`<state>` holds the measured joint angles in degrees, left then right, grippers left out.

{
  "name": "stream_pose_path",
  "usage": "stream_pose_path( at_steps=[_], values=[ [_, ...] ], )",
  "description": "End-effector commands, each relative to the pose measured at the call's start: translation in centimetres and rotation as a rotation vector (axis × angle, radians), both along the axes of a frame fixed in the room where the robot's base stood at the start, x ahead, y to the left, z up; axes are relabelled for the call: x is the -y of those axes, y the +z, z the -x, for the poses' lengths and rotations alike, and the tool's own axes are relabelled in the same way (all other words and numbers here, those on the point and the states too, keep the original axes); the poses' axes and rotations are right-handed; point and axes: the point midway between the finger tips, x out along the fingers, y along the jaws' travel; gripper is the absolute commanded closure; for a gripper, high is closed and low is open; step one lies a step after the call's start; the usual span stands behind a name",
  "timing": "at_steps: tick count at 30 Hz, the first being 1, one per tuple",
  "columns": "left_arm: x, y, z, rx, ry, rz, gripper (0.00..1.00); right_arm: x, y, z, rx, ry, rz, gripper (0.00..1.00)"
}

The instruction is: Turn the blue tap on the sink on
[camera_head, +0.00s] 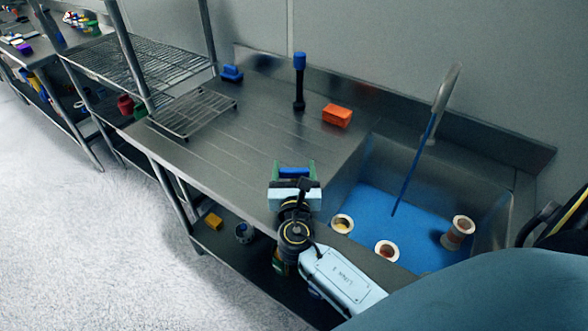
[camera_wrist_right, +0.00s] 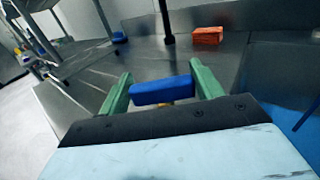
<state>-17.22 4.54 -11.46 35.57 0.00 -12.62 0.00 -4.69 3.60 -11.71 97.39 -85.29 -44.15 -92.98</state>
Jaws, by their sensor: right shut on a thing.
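The grey curved spout (camera_head: 447,95) stands at the back of the sink on the right. A thin blue streak (camera_head: 412,170), which looks like water, runs from it to the blue basin floor (camera_head: 400,200). A dark post with a blue top (camera_head: 299,62) stands on the counter left of the sink; its base also shows in the wrist view (camera_wrist_right: 167,22). My right gripper (camera_head: 294,167) is over the counter's front edge, its green fingers shut on a blue block (camera_wrist_right: 162,91), apart from the post and spout. I cannot tell whether the block is a tap part. My left gripper is out of view.
An orange block (camera_head: 337,115) lies on the counter behind the sink's left edge. A small blue object (camera_head: 231,73) and a wire rack (camera_head: 193,112) are further left. Several round spools or cups, one at the right (camera_head: 459,231), are in the sink.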

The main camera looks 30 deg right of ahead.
Motion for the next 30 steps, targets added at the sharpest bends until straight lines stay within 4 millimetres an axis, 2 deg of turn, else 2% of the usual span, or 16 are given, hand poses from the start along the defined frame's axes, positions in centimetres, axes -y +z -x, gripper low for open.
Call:
stream_pose_path(
  at_steps=[8,9,14,24,30],
  values=[
    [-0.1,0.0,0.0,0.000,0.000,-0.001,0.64,0.0,0.0,0.0,0.001,0.000,0.001,0.57],
    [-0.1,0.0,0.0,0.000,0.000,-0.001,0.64,0.0,0.0,0.0,0.001,0.000,0.001,0.33],
    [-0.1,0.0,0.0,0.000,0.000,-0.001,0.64,0.0,0.0,0.0,0.001,0.000,0.001,0.13],
    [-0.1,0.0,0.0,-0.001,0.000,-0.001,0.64,-0.2,0.0,0.3,0.000,0.001,0.000,0.13],
    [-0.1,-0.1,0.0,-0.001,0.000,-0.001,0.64,-1.8,-0.1,2.8,-0.003,0.001,-0.003,0.13]
  ],
)
